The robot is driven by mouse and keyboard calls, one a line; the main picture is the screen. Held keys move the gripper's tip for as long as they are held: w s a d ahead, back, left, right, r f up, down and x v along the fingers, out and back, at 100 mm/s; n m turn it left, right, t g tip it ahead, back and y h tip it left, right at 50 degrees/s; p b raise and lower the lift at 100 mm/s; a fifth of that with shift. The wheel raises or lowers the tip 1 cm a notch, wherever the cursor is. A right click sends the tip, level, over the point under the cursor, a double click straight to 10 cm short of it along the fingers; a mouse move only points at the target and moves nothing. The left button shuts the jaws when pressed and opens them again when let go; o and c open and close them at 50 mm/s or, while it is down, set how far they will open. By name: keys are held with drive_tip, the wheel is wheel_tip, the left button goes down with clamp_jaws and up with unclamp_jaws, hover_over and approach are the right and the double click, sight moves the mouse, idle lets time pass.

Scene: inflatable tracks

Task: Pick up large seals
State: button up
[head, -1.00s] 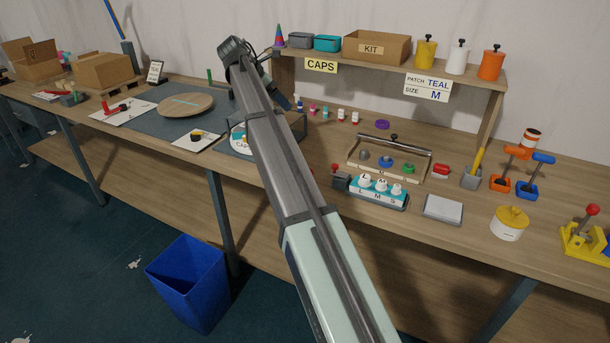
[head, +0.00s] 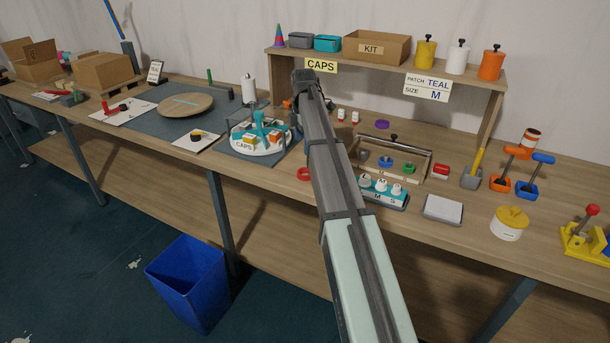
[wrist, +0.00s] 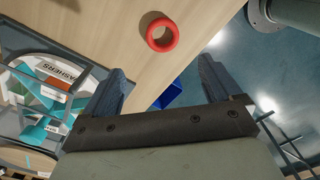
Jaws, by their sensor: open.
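A red ring (head: 300,177), likely a seal, lies on the bench top just left of my arm in the head view. It also shows in the wrist view, lying flat near the bench edge. My gripper (wrist: 162,66) is open and empty in the wrist view, with the ring ahead of its fingertips and apart from them. In the head view my arm hides the gripper. A wooden rack (head: 404,178) holds blue and green round pieces right of the arm; its left part is partly hidden.
A round white carousel (head: 240,148) with teal and orange parts stands left of the ring. A block with white knobs (head: 381,199) is right of my arm. A shelf (head: 470,77) with a kit box runs behind. A blue bin (head: 188,280) stands on the floor.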

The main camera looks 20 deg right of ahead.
hover_over(305, 169)
drive_tip(key=s, duration=0.2)
drive_tip(key=f, duration=0.4)
drive_tip(key=a+f, duration=0.1)
drive_tip(key=f, duration=0.1)
drive_tip(key=shift+w, duration=0.2)
drive_tip(key=shift+s+d+f, duration=0.1)
drive_tip(key=shift+s+f, duration=0.05)
drive_tip(key=shift+f, duration=1.2)
drive_tip(key=shift+s+d+f, duration=0.1)
drive_tip(key=shift+f, duration=1.25)
drive_tip(key=shift+c, duration=0.2)
drive_tip(key=c, duration=1.1)
